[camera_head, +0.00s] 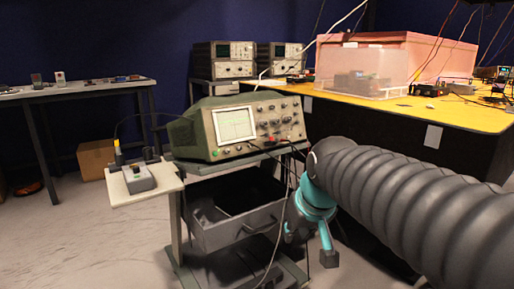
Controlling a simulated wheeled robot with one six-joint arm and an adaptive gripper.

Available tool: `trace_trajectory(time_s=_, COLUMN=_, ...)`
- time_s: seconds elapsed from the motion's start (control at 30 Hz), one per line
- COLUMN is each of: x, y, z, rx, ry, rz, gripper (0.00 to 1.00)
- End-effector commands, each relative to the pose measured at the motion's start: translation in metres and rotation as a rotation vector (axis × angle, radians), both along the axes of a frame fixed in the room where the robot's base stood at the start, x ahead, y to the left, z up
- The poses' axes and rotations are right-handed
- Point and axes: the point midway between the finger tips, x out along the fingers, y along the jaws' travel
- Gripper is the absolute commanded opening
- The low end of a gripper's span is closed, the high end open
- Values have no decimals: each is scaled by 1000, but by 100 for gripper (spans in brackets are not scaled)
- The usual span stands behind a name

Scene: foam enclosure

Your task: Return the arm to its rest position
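My arm, in a grey ribbed sleeve, reaches in from the right edge of the head view. It ends in a teal wrist and my gripper (309,247), which points downward in front of the right side of a cart (176,228). The two finger ends look spread apart, with nothing visible between them. The gripper is small and dark here, so finger detail is hard to make out.
The cart carries an oscilloscope (239,126) and an open grey drawer (238,229); cables hang beside my gripper. A side shelf (120,190) holds a small device (139,178). A yellow table (463,114) with a pink foam enclosure (440,58) stands behind my arm.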

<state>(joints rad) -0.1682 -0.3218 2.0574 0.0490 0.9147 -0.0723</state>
Motion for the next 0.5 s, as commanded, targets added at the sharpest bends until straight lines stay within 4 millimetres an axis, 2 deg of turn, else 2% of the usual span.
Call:
trace_trajectory(time_s=0.03, x=-26, y=-13, z=-12, rx=-2, ry=20, rz=-38, gripper=24)
trace_trajectory(time_s=0.1, x=-56, y=-28, z=-30, rx=-6, ry=43, rz=-83, gripper=24)
trace_trajectory(time_s=0.2, x=-96, y=-45, z=-52, rx=-12, ry=64, rz=-133, gripper=24)
trace_trajectory(time_s=0.3, x=-128, y=-58, z=-68, rx=-22, ry=68, rz=-163, gripper=24)
trace_trajectory(time_s=0.4, x=-147, y=-66, z=-71, rx=-21, ry=54, rz=-188, gripper=24)
trace_trajectory(time_s=0.5, x=-153, y=-71, z=-64, rx=-18, ry=23, rz=-207, gripper=24)
